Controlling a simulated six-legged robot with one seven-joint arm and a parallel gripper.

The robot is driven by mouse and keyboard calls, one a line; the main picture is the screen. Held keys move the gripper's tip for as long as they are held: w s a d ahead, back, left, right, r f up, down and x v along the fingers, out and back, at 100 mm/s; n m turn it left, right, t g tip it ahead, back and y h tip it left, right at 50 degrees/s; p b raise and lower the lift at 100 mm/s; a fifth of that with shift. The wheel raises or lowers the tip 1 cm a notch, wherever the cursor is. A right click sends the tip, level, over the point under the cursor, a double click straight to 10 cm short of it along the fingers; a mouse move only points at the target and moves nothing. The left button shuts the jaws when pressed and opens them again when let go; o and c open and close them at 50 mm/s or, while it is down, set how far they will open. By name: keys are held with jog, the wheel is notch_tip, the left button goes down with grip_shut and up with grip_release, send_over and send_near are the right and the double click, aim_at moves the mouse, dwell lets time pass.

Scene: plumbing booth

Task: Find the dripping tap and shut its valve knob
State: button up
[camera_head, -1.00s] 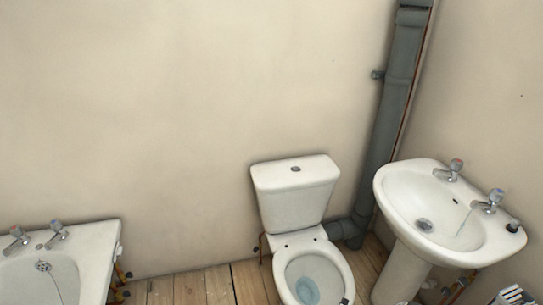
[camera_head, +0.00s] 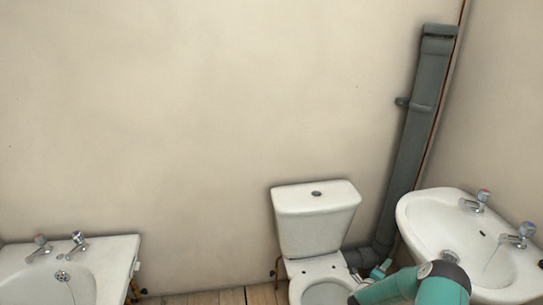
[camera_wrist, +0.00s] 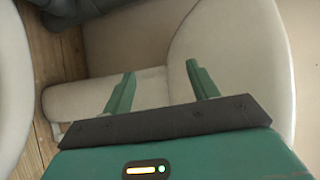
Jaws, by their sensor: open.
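The washbasin (camera_head: 425,222) on the right has two chrome taps. Its left tap (camera_head: 478,203) has a reddish cap; its right tap (camera_head: 520,237) has a bluish cap. A thin pale streak of water (camera_head: 490,258) shows below the right tap. The bath at lower left has a reddish-capped tap (camera_head: 40,248) and a second tap (camera_head: 78,240); no water is clear at either. My gripper (camera_wrist: 160,70) is open and empty in the wrist view, before white ceramic (camera_wrist: 230,50), and no tap shows there. My teal arm covers the basin's lower left.
A toilet (camera_head: 315,215) stands in the middle, left of the basin. A grey soil pipe (camera_head: 420,120) runs up the wall between them. The bath (camera_head: 110,262) is at lower left. Bare wooden floor (camera_head: 225,297) shows between bath and toilet.

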jog(key=w+a+r+n+t+y, duration=0.1)
jog(key=w+a+r+n+y, duration=0.3)
jog(key=r, duration=0.5)
jog(key=w+a+r+n+t+y, duration=0.2)
jog(key=w+a+r+n, duration=0.25)
jog(key=r, duration=0.35)
jog(key=s+a+r+n+g+y, duration=0.1)
jog(key=s+a+r+n+y, duration=0.1)
jog(key=a+r+n, duration=0.4)
jog(key=s+a+r+n+g+y, duration=0.1)
jog(key=s+a+r+n+y, duration=0.15)
jog(key=a+r, duration=0.6)
jog(key=s+a+r+n+g+y, duration=0.1)
jog(key=s+a+r+n, duration=0.2)
jog(key=s+r, duration=0.4)
jog(key=s+a+r+n+g, duration=0.1)
jog(key=s+a+r+n, duration=0.3)
jog(key=s, duration=0.4)
jog(key=s+a+r+n+g, duration=0.1)
jog(key=s+n+g, duration=0.1)
jog(key=s, duration=1)
jog(key=s+a+r+n+g, duration=0.2)
jog(key=s, duration=1)
jog(key=shift+a+y, duration=0.3)
jog(key=shift+y, duration=0.05)
